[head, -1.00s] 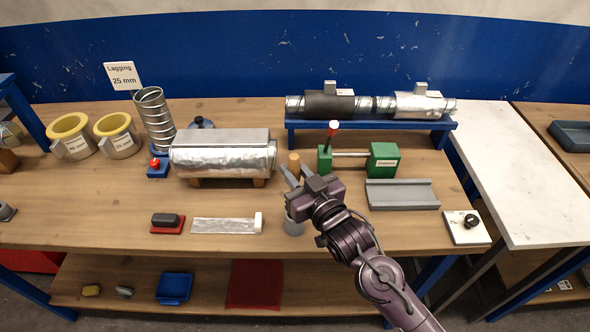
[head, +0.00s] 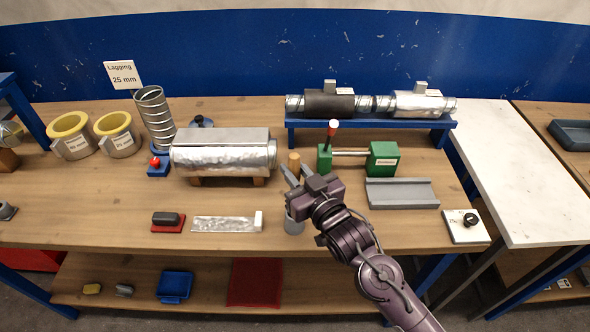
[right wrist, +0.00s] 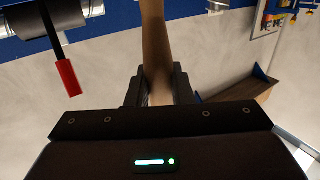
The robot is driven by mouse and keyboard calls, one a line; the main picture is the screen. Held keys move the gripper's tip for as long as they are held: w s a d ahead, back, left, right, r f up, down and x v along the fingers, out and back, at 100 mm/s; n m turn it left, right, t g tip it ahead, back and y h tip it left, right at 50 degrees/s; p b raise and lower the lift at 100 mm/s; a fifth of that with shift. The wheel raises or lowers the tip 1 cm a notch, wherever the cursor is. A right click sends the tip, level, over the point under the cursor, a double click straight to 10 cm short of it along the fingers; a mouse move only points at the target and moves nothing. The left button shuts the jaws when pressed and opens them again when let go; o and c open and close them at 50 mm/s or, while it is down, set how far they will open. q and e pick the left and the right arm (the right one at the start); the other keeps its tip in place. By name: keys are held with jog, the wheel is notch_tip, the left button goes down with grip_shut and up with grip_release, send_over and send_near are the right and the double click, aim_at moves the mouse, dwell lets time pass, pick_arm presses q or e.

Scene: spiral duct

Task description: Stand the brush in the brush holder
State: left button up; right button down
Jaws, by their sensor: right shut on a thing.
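My right gripper (head: 290,176) is shut on the brush, whose tan wooden handle (head: 294,160) stands about upright between the fingers. The handle also shows in the right wrist view (right wrist: 153,40), rising between the two dark fingers. The brush holder (head: 293,224) is a grey cup near the front of the bench, directly below the gripper in the head view. The gripper hides the lower brush and part of the cup's rim, so I cannot tell whether the bristles are inside the cup. My left gripper is not in view.
A foil-clad duct (head: 222,155) lies left of the gripper. A green clamp device (head: 383,160) with a red-tipped lever (head: 332,128) stands behind right. A grey channel (head: 402,194) lies to the right. A foil strip (head: 222,224) lies left of the holder.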

jog(key=shift+f+b, duration=2.2)
jog(key=shift+f, duration=1.35)
jog(key=c, duration=1.2)
grip_release()
jog(key=shift+s+d+f, duration=0.1)
jog(key=shift+s, duration=0.1)
jog(key=b+v, duration=0.2)
jog(key=v, duration=0.5)
jog(key=shift+s, duration=0.15)
